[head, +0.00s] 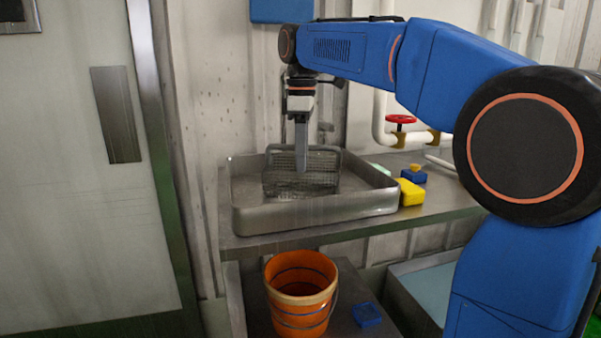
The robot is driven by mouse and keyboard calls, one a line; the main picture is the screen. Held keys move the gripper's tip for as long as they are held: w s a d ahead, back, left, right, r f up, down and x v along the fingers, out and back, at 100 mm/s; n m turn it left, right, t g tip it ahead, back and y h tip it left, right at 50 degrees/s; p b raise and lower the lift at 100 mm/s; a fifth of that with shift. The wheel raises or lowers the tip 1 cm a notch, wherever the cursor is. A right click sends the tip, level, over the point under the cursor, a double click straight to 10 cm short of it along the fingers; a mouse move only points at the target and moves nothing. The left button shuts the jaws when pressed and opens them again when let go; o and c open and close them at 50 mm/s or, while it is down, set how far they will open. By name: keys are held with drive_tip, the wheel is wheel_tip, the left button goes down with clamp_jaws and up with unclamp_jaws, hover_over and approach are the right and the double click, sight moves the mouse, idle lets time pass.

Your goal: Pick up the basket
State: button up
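The basket (322,181) is a grey wire-mesh basket with a raised handle frame. It sits inside a shallow metal tray (315,214) on the shelf, towards the tray's back. My gripper (301,168) points straight down over the basket, its fingers in front of or at the basket's handle. The fingers are seen edge-on as one narrow shape, so I cannot tell whether they are open or shut, or whether they touch the basket. Part of the basket is hidden behind the fingers.
A yellow block (411,193) and a blue item (413,175) lie right of the tray on the metal shelf (440,206). A red valve (401,119) on white pipe is behind. An orange bucket (301,312) and blue box (366,315) stand below. A door (80,200) is at left.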

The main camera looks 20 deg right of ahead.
sight(302, 183)
drive_tip(key=shift+w+f, duration=0.15)
drive_tip(key=shift+f, duration=3.55)
drive_tip(key=shift+c, duration=0.3)
clamp_jaws()
